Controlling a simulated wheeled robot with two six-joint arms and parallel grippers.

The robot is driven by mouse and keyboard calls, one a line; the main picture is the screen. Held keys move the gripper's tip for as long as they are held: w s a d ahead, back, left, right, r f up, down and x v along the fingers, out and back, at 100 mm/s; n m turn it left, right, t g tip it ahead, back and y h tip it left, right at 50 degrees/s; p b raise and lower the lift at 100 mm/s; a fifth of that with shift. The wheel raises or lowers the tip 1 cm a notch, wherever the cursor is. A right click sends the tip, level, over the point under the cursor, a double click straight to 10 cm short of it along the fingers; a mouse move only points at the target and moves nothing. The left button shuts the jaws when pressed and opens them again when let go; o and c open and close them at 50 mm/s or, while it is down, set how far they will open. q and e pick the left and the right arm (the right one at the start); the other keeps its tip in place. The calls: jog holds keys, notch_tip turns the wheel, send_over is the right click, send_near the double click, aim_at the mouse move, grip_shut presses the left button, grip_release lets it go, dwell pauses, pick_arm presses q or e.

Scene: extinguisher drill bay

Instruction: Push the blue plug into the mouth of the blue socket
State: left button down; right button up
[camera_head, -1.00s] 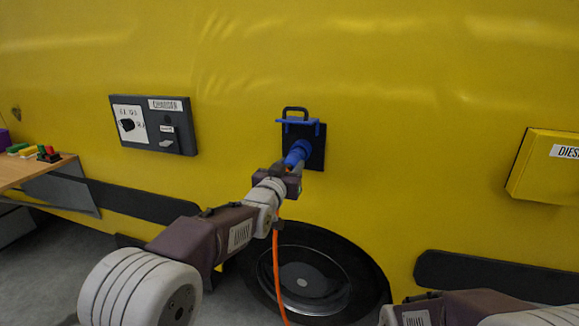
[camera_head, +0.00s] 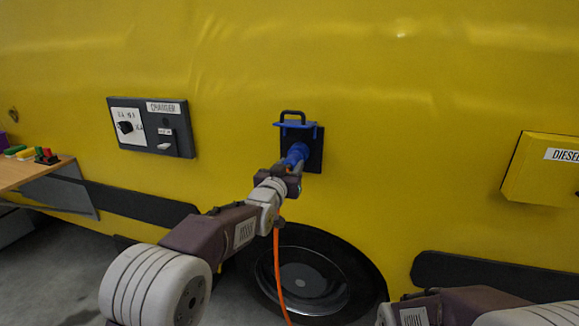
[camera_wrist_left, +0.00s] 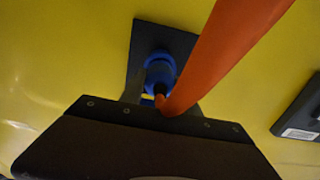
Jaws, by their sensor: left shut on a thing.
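The blue plug (camera_head: 290,163) is held by my left gripper (camera_head: 289,169), which is shut on it in front of the yellow wall. The plug also shows in the left wrist view (camera_wrist_left: 158,86), with an orange cable (camera_head: 278,272) running from it. The blue socket (camera_head: 298,149) sits on a dark plate under a raised blue lid with a black handle. The plug points at the socket and overlaps it in view. I cannot tell how deep it sits in the mouth. My right arm shows at the bottom right, but its gripper is out of view.
A dark charger panel (camera_head: 152,127) is on the wall at left. A yellow diesel box (camera_head: 541,180) juts out at right. A black wheel (camera_head: 313,277) is below the socket. A wooden table (camera_head: 32,171) with small coloured objects stands at far left.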

pick_arm(q)
jog(key=shift+w+d+r+p, duration=0.1)
jog(key=shift+w+d+p, duration=0.1)
jog(key=shift+w+p, duration=0.35)
jog(key=c, duration=0.8)
grip_release()
